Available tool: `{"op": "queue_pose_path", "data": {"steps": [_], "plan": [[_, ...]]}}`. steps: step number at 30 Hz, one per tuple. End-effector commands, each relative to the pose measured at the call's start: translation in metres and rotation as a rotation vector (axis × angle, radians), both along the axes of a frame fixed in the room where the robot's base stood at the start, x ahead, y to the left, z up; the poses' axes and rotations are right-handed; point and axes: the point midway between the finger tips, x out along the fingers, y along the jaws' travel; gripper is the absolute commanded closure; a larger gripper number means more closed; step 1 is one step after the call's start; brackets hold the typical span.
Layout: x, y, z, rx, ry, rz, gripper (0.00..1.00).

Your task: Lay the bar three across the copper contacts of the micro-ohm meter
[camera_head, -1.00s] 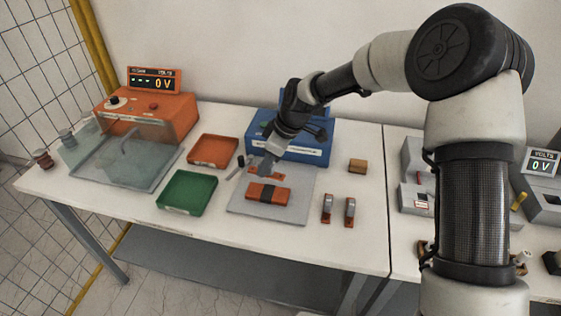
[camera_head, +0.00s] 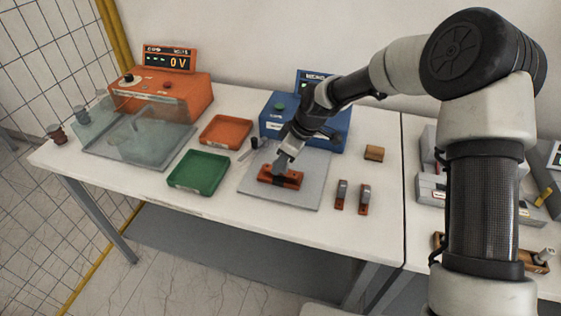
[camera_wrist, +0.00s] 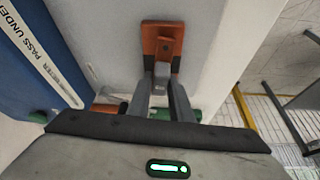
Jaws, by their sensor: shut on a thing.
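An orange-brown copper-coloured piece (camera_head: 293,181) lies on the grey plate in front of the blue micro-ohm meter (camera_head: 335,133). My gripper (camera_head: 284,166) reaches down to it from above, its fingers at its middle. In the wrist view, the fingertips (camera_wrist: 162,73) are close together at the near end of an orange piece (camera_wrist: 163,27) with a grey-brown part on top. I take the thing between them to be the bar; its number cannot be read. The fingers hide where bar and copper contacts meet, so I cannot tell whether they touch.
Two copper pieces with grey tops (camera_head: 341,195) (camera_head: 364,198) stand right of the plate (camera_head: 262,194). A small wooden block (camera_head: 374,153) is behind them. Green (camera_head: 198,172) and orange (camera_head: 226,132) trays are left.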

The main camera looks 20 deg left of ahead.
Motion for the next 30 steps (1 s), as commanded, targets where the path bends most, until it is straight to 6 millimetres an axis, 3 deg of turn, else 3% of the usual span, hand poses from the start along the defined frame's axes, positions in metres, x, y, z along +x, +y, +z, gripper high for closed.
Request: {"op": "queue_pose_path", "data": {"steps": [23, 24, 27, 30], "plan": [[0.000, 0.000, -0.012, 0.001, -0.001, 0.000, 1.00], [0.000, 0.000, -0.012, 0.001, -0.001, 0.000, 0.79], [0.000, 0.000, -0.011, 0.001, -0.001, 0.000, 0.62], [0.000, 0.000, -0.011, 0.001, -0.001, 0.000, 0.59]]}}
